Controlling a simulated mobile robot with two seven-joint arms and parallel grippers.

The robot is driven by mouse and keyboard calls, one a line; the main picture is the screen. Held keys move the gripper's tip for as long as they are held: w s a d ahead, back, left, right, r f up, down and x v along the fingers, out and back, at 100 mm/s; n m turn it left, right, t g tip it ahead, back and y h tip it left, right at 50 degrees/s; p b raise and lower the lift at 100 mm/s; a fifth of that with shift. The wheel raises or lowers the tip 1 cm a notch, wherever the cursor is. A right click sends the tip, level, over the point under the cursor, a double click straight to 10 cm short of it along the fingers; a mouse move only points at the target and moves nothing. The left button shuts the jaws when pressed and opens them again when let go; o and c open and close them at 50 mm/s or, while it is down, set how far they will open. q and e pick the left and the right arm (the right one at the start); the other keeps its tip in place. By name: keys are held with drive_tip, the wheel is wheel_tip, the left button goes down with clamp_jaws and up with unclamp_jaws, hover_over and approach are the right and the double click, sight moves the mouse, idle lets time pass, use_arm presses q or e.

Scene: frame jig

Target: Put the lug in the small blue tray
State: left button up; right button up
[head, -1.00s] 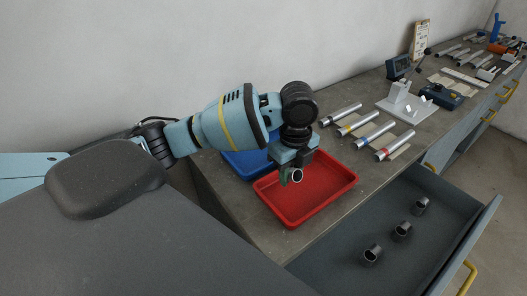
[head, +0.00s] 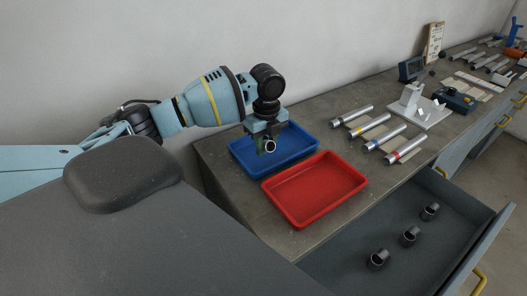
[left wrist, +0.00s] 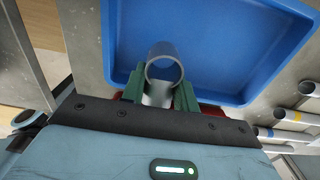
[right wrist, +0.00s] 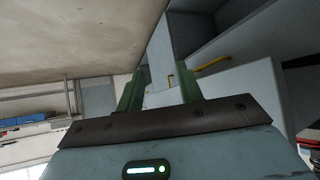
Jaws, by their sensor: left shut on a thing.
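The lug, a short grey metal tube piece (left wrist: 164,66), is held between the green fingers of my left gripper (left wrist: 160,98). In the head view my left gripper (head: 266,145) is over the small blue tray, and the lug's round open end (head: 270,146) faces the camera. The blue tray (head: 302,139) lies on the bench behind the red tray; it also fills much of the left wrist view (left wrist: 225,45) and looks empty there. The lug appears above the tray floor; the exact gap cannot be told. My right gripper (right wrist: 158,90) is open and empty, away from the bench top.
The red tray (head: 315,190) is empty and sits in front of the blue one. Several banded tubes (head: 371,127) lie to the right. An open drawer (head: 345,265) holds three dark tube pieces (head: 410,235). A white fixture (head: 412,105) stands farther back.

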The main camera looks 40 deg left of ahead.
use_arm(q)
drive_tip(key=shift+a, duration=0.15)
